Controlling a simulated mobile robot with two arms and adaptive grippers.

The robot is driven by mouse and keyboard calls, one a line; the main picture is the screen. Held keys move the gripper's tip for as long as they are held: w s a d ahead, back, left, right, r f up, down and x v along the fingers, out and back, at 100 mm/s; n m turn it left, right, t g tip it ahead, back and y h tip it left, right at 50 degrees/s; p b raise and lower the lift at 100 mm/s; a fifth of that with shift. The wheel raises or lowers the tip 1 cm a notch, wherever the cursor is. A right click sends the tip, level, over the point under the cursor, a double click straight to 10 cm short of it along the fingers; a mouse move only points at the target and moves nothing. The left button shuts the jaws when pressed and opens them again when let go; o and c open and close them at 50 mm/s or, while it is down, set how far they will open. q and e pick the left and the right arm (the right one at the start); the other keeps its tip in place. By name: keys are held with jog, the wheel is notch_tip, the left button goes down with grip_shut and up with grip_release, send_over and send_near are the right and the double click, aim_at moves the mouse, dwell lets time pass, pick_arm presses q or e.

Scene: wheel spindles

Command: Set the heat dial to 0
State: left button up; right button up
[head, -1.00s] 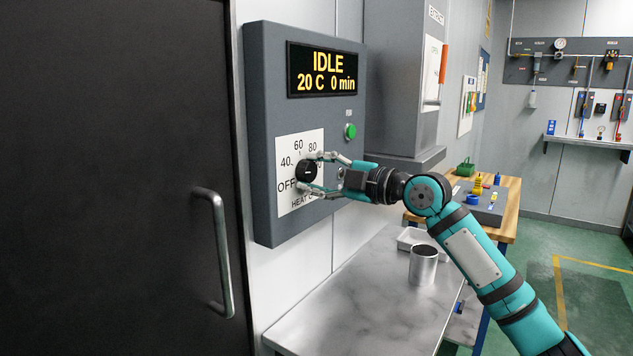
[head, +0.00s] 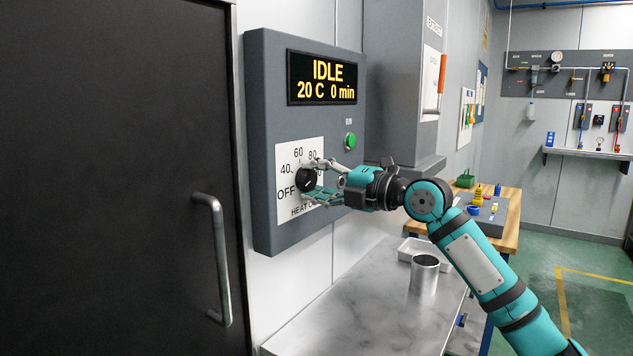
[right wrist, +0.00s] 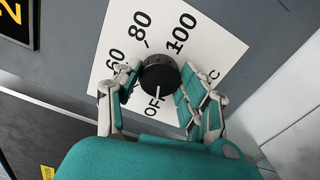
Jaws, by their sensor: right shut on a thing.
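The heat dial (head: 306,180) is a round black knob on a white scale plate (head: 287,215) marked OFF, 40, 60, 80 and more. In the right wrist view the dial (right wrist: 158,73) has a white pointer line on the side toward the OFF mark. My right gripper (head: 318,179) is shut on the dial, one finger on each side of it, as the right wrist view (right wrist: 155,90) also shows. The fingers hide part of the scale. My left gripper is not in view.
A display (head: 322,78) above reads IDLE, 20 C, 0 min. A green button (head: 350,141) sits right of the scale plate. A dark door with a metal handle (head: 216,255) is at left. A metal cup (head: 424,277) and white tray (head: 412,247) stand on the grey bench (head: 350,300) below.

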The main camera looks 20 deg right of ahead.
jog(key=shift+f, duration=0.2)
jog(key=o, duration=1.2)
jog(key=shift+r, duration=0.1)
jog(key=shift+c, duration=0.2)
jog(key=shift+s+d, duration=0.1)
jog(key=v, duration=1.1)
jog(key=shift+s+d, duration=0.25)
jog(key=shift+s, duration=0.1)
